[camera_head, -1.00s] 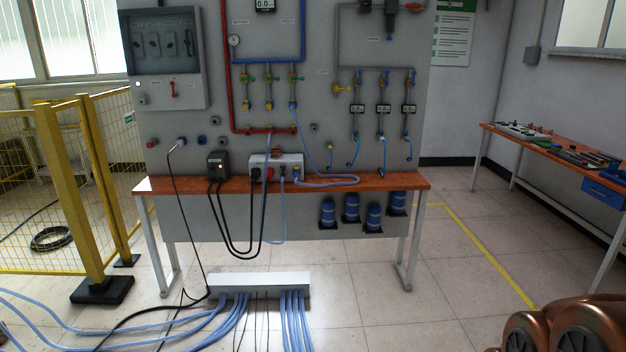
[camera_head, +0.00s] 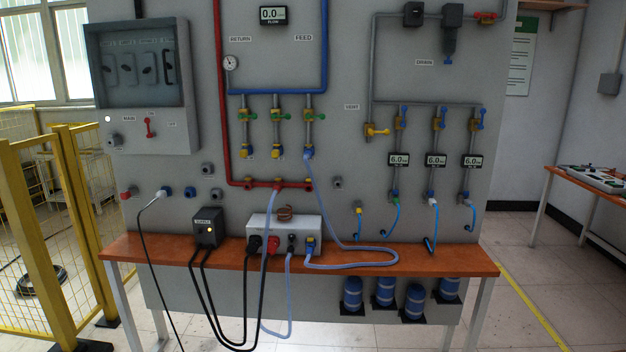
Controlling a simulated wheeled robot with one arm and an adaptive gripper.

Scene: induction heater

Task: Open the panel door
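The panel door (camera_head: 187,75) is on the grey electrical box at the upper left of the wall board. It has a dark window with several switches behind it, and it looks closed. Below the window, the box's lower face (camera_head: 170,135) carries a red handle switch (camera_head: 150,128) and a small white light (camera_head: 108,119). My gripper is not in view.
A wooden bench (camera_head: 420,262) runs along the board and carries a black power unit (camera_head: 208,228) and a white heater box (camera_head: 285,232). Cables hang in front. A yellow fence (camera_head: 40,225) stands at the left. Open floor (camera_head: 525,270) shows at the right.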

